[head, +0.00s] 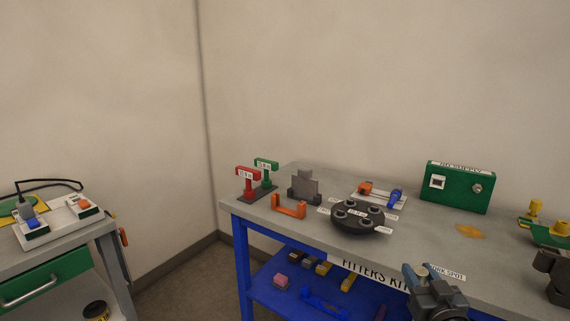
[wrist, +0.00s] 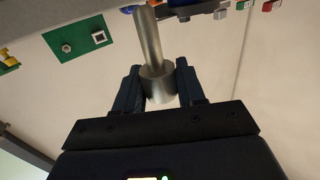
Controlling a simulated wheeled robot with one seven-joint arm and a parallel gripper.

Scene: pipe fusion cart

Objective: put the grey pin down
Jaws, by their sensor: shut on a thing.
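The grey pin (wrist: 148,40) shows in the wrist view as a slim metal shaft with a thicker round end. My gripper (wrist: 158,84) is shut on that thicker end, with one dark finger on each side, and the shaft points away past the fingertips. In the head view my gripper (head: 431,274) is at the lower right, by the front edge of the workbench (head: 300,238), near a label reading "WORK SPOT" (head: 447,272). The pin cannot be made out in the head view. I cannot tell whether it touches the bench.
A dark round holder (head: 358,228) with several sockets stands mid-bench. Left of it are an orange bracket (head: 289,210), a grey block (head: 305,187) and red and green stands (head: 247,177). A green box (head: 458,188) stands behind.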

